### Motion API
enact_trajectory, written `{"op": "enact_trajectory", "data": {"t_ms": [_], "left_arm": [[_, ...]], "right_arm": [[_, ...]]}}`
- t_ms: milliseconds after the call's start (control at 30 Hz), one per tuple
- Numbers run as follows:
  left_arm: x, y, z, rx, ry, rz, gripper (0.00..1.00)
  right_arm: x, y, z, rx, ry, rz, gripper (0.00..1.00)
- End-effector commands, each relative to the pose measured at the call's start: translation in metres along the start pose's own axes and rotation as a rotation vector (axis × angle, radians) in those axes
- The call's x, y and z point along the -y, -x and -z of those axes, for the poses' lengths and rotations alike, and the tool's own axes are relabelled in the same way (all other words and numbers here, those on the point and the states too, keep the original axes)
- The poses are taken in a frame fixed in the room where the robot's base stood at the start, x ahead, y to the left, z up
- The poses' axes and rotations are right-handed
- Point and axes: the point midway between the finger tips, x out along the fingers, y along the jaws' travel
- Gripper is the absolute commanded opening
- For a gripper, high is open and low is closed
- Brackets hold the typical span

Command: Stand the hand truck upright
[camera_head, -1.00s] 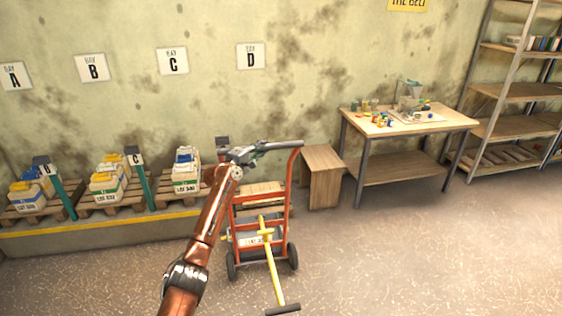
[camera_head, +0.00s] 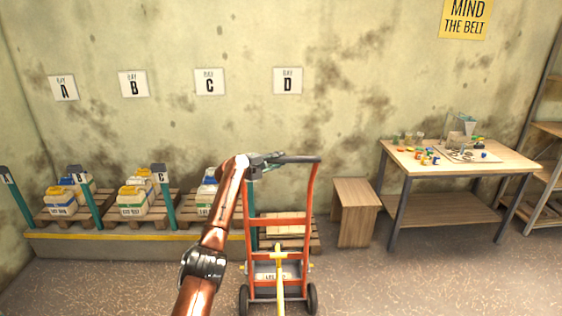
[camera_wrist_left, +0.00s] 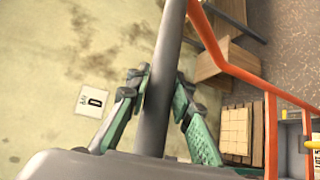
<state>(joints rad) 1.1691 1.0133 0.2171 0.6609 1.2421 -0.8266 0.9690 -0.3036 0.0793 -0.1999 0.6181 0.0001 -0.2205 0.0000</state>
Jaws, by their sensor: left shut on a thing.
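The orange hand truck (camera_head: 278,220) stands in front of the pallets in the head view, its frame close to upright on two black wheels. In the left wrist view the gripper's green fingers (camera_wrist_left: 155,100) lie either side of the grey bar (camera_wrist_left: 160,95). The orange frame (camera_wrist_left: 240,72) runs off to the right there. My right gripper is not in view.
Pallets with stacked tubs (camera_head: 137,198) stand on a yellow-edged ledge (camera_head: 120,236) at the left, with green posts (camera_head: 88,200). A wooden box (camera_head: 355,212) and a workbench (camera_head: 455,160) stand right of the hand truck. The floor at front right is open.

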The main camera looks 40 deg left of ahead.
Motion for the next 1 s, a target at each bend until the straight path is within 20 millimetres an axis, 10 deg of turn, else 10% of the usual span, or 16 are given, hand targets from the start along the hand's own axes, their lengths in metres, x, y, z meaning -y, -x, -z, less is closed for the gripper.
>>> {"op": "enact_trajectory", "data": {"t_ms": [200,233,500,1000], "left_arm": [[-0.011,0.003,0.002,-0.007,-0.002,-0.02,0.0],[-0.011,0.003,0.002,-0.007,-0.002,-0.02,0.21],[-0.008,0.003,0.003,-0.007,-0.001,-0.015,0.39],[-0.003,0.011,0.002,-0.005,-0.005,-0.009,0.39]], "right_arm": [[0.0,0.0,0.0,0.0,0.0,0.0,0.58],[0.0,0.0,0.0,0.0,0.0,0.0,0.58],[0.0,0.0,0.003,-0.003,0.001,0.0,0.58],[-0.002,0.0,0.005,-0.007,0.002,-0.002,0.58]]}}
